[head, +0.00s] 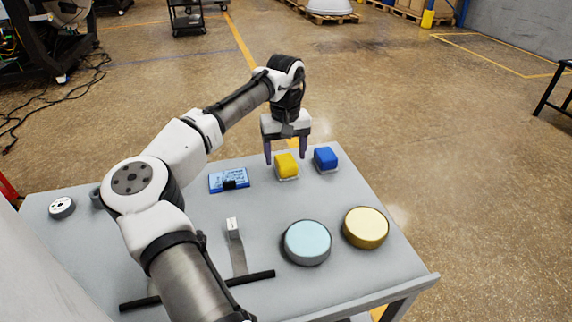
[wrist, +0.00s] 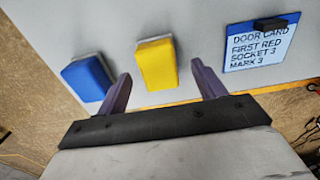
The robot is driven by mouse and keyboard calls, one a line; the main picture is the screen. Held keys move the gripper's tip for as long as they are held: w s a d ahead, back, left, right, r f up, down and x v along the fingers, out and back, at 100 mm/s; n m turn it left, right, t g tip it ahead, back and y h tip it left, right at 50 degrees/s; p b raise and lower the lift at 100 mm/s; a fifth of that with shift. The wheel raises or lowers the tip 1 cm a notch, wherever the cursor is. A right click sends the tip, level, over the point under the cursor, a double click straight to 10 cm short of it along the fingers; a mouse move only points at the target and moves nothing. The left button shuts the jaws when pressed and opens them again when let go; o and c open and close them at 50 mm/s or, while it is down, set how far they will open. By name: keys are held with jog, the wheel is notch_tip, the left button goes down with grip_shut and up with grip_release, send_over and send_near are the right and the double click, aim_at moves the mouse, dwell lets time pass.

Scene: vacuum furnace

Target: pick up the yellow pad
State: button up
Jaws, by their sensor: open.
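The yellow pad (head: 287,164) is a small block with a pale base on the grey table, near its far edge. My gripper (head: 285,158) is above it with the fingers open. In the wrist view the yellow pad (wrist: 156,64) lies between and beyond the two fingertips of my gripper (wrist: 161,70). The fingers stand apart from the pad on both sides, and nothing is held. A blue pad (head: 326,158) sits to the right of the yellow one in the head view, and it shows at the left in the wrist view (wrist: 87,78).
A blue card (wrist: 260,46) reads "DOOR CARD FIRST RED SOCKET 3 MARK 3", with a black clip. A light-blue round piece (head: 307,242) and a cream-topped round piece (head: 366,227) stand near the table's front right. A flat strip (head: 236,250) and a dark bar (head: 250,278) lie nearer.

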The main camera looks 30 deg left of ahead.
aim_at(286, 160)
jog(key=shift+w+f, duration=0.15)
jog(key=shift+f, duration=1.4)
jog(key=c, duration=1.1)
